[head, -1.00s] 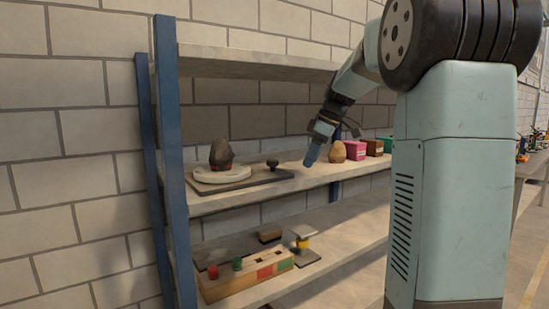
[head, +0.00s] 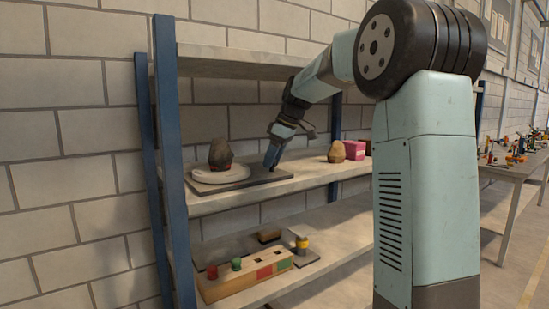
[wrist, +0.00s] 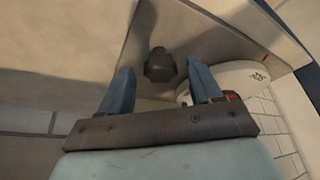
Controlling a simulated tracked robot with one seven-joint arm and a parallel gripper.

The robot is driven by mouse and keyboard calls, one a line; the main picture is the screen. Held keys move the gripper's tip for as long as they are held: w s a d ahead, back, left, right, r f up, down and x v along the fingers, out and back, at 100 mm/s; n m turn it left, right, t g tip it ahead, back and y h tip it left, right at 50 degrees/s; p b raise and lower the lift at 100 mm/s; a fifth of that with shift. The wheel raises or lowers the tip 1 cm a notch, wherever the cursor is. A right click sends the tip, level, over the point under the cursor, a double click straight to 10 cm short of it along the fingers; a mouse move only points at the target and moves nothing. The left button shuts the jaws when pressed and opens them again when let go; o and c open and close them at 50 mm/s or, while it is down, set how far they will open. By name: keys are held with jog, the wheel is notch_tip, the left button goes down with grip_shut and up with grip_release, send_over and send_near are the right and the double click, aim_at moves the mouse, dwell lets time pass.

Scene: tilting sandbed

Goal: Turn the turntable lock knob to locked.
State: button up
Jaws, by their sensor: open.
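The dark lock knob (wrist: 159,66) stands on the dark base plate (wrist: 190,35) in the wrist view, between and just beyond the fingertips of my gripper (wrist: 161,80). The gripper is open, with a blue finger on each side of the knob; I cannot tell whether either touches it. In the head view my gripper (head: 270,160) points down at the right part of the base plate (head: 255,182) and hides the knob. The pale round turntable (head: 221,175) sits on the plate's left part, with a dark rock-like object (head: 220,153) on it. The turntable's edge also shows in the wrist view (wrist: 240,78).
A brown rounded object (head: 336,152) and a pink box (head: 354,148) stand to the right. A wooden block tray (head: 245,279) is on the lower shelf.

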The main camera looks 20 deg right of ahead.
jog(key=shift+c, duration=0.4)
jog(key=shift+d, duration=0.1)
jog(key=c, duration=1)
jog(key=shift+o, duration=0.2)
